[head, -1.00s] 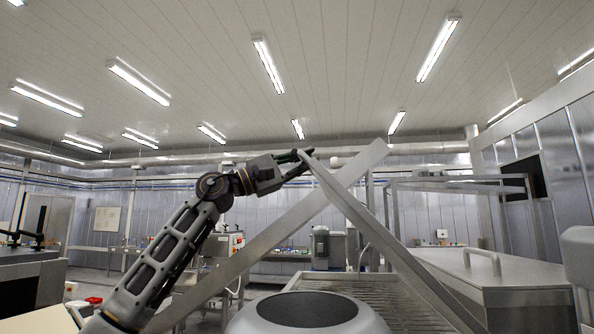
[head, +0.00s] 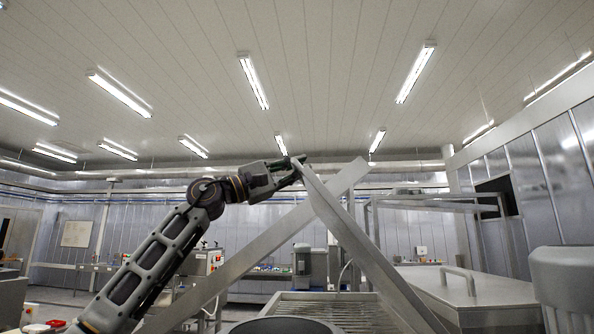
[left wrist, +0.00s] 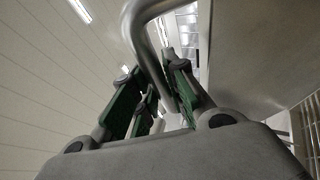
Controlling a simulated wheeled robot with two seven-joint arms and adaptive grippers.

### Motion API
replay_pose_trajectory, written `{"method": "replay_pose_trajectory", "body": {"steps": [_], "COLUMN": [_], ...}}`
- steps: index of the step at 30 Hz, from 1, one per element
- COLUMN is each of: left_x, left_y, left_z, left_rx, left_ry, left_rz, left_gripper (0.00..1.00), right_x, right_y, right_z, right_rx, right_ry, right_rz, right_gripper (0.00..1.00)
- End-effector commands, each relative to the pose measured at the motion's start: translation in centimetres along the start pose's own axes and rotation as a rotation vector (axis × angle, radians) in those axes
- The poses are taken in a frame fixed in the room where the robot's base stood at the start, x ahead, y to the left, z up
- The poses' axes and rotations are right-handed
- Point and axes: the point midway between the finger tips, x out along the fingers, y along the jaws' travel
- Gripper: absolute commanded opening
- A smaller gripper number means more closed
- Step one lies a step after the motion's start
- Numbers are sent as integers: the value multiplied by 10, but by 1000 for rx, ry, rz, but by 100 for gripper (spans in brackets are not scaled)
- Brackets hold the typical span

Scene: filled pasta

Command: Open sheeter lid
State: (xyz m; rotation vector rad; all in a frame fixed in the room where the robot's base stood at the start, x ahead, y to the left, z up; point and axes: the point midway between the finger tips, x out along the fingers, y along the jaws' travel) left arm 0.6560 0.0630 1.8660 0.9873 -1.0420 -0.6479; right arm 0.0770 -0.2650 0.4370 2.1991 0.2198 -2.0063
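The lid (head: 370,255) is a flat metal panel seen nearly edge-on in the head view, raised and steeply tilted, with its upper end at my left gripper (head: 297,162). Its curved metal bar handle (left wrist: 142,30) shows in the left wrist view, passing between the green-padded fingers of my left gripper (left wrist: 160,95). The fingers are around the bar and look closed on it, though the contact is partly hidden. The flat panel face (left wrist: 250,50) lies to the right there. My right gripper is out of view.
A second metal beam (head: 260,245) crosses behind the lid. A slatted metal surface (head: 350,308) lies below. To the right stands a metal cabinet with a flat top and handle (head: 458,277). A metal frame (head: 435,203) and a grey machine (head: 302,265) stand farther back.

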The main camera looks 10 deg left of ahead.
Motion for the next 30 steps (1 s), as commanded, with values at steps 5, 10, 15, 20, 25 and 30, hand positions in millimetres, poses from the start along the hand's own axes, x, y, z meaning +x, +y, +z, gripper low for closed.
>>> {"method": "replay_pose_trajectory", "body": {"steps": [5,10,15,20,25,30], "left_x": [0,0,-3,-12,-27,-47], "left_y": [0,0,0,0,-1,0], "left_z": [0,0,0,-2,-1,-1], "left_rx": [1,1,1,1,2,1], "left_ry": [0,0,0,2,2,2], "left_rz": [0,-1,-1,-1,-1,0], "left_gripper": [23,23,23,23,23,23], "right_x": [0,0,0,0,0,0], "right_y": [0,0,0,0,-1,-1], "right_z": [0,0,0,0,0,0], "right_rx": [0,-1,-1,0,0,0], "right_ry": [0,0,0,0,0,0], "right_rz": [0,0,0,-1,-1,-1], "right_gripper": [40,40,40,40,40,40]}}
